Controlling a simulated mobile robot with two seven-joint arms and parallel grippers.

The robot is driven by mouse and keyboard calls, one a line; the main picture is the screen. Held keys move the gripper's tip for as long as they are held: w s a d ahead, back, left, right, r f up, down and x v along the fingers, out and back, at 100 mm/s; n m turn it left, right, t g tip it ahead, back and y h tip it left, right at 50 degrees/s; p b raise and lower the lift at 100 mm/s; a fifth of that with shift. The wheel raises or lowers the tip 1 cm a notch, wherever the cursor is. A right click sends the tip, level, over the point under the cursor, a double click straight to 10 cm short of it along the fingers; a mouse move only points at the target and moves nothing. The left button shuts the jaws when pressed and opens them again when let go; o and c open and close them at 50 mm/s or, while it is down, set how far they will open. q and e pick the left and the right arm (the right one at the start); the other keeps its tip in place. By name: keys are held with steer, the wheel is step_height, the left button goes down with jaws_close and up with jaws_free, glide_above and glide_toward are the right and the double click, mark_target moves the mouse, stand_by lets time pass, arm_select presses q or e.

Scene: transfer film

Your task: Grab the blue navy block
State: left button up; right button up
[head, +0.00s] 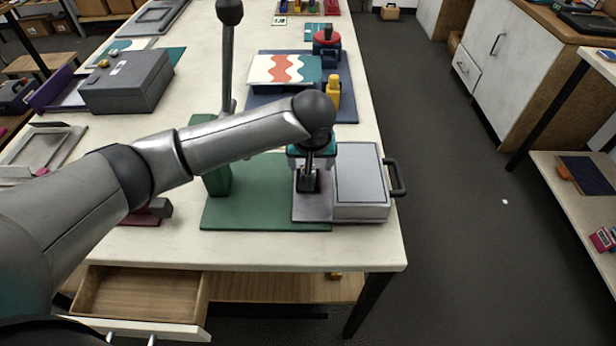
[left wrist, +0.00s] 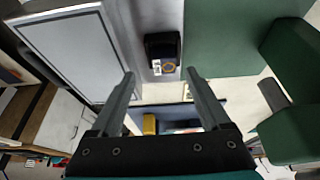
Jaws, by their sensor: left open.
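A small dark block (head: 309,183), blackish in this light, sits on the grey metal base plate (head: 324,206) of the press in the head view. The left wrist view shows the block (left wrist: 162,46) with a round blue-and-yellow mark on one face; I cannot tell whether it is navy. My left gripper (head: 311,166) is above the block, pointing down. In the left wrist view its two fingers (left wrist: 160,76) are apart and empty, with the block just beyond the tips, between their lines. My right gripper is not in view.
A grey flat-topped unit (head: 361,180) with a side handle stands right beside the block. A green base (head: 250,195) with an upright lever is on the left. Behind are a yellow piece (head: 333,92) and a wavy-patterned board (head: 283,69). An open drawer (head: 140,292) juts out in front.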

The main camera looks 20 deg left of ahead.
arm_select(q)
steer(key=x, duration=0.5)
steer(key=shift+a+b, duration=0.35)
steer(key=shift+a, duration=0.05)
jaws_close()
steer(key=shift+r, duration=0.1)
stand_by(0.3)
